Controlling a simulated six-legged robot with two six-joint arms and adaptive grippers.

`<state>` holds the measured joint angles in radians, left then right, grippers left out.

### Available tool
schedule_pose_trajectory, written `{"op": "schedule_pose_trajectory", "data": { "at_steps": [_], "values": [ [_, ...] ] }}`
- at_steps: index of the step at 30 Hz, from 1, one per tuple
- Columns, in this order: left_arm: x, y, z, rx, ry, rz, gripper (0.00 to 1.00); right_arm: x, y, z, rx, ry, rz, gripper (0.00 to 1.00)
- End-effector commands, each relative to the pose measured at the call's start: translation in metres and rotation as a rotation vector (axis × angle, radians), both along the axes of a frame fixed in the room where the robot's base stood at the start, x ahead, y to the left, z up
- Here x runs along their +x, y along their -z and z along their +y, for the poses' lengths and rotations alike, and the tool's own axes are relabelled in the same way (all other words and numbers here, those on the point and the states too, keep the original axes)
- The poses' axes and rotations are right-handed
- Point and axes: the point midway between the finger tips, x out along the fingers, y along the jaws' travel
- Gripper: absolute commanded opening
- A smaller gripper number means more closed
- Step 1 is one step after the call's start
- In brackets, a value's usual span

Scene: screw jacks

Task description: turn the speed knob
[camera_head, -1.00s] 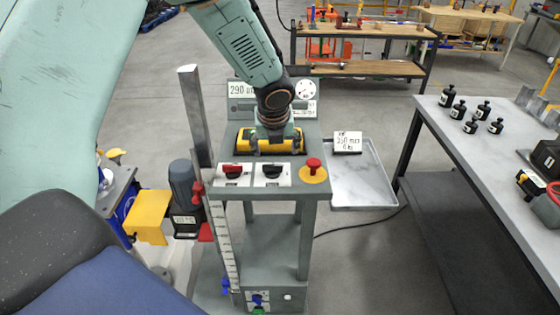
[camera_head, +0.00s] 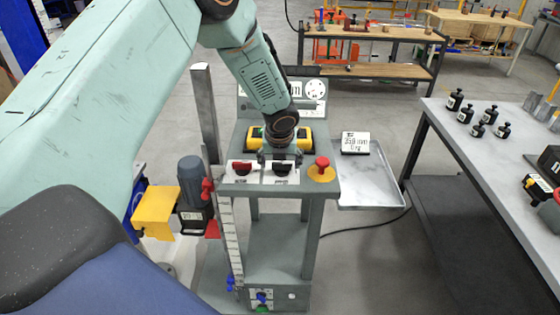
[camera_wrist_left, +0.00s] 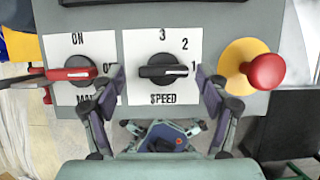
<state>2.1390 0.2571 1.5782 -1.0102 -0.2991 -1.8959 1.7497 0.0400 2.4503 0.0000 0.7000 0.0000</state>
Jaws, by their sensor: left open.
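The speed knob (camera_wrist_left: 165,71) is black and sits on a white plate marked SPEED with 1, 2 and 3. Its pointer lies about level, toward 1. In the head view the knob (camera_head: 282,169) is on the grey panel. My left gripper (camera_wrist_left: 161,76) is open, with one finger on each side of the knob in the wrist view; I cannot tell whether they touch it. In the head view my left gripper (camera_head: 280,158) is over the knob. My right gripper is not in view.
A red switch (camera_wrist_left: 72,74) marked ON is left of the knob. A red mushroom button (camera_wrist_left: 265,71) on a yellow disc is right. A yellow-black device (camera_head: 306,137) lies behind the knobs. A grey tray (camera_head: 375,182) stands right of the panel.

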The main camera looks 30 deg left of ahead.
Motion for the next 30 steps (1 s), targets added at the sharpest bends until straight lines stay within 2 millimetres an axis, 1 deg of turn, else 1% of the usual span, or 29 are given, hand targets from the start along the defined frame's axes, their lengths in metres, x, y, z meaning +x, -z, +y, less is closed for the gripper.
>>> {"op": "schedule_pose_trajectory", "data": {
  "at_steps": [4,5,23,24,30],
  "values": [
    [-0.0001,0.0000,0.0000,0.000,0.000,0.000,0.75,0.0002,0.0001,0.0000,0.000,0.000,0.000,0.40],
    [-0.0001,0.0000,0.0000,0.000,0.000,0.000,0.74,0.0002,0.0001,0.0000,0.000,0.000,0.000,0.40],
    [-0.0006,-0.0003,0.0003,0.001,-0.002,0.002,0.23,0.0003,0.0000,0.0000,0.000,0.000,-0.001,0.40],
    [-0.0006,-0.0003,0.0003,0.001,-0.001,0.002,0.21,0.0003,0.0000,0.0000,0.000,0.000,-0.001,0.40],
    [-0.0002,-0.0002,-0.0003,0.000,-0.021,0.000,0.21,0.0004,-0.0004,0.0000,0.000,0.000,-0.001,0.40]
  ]
}}
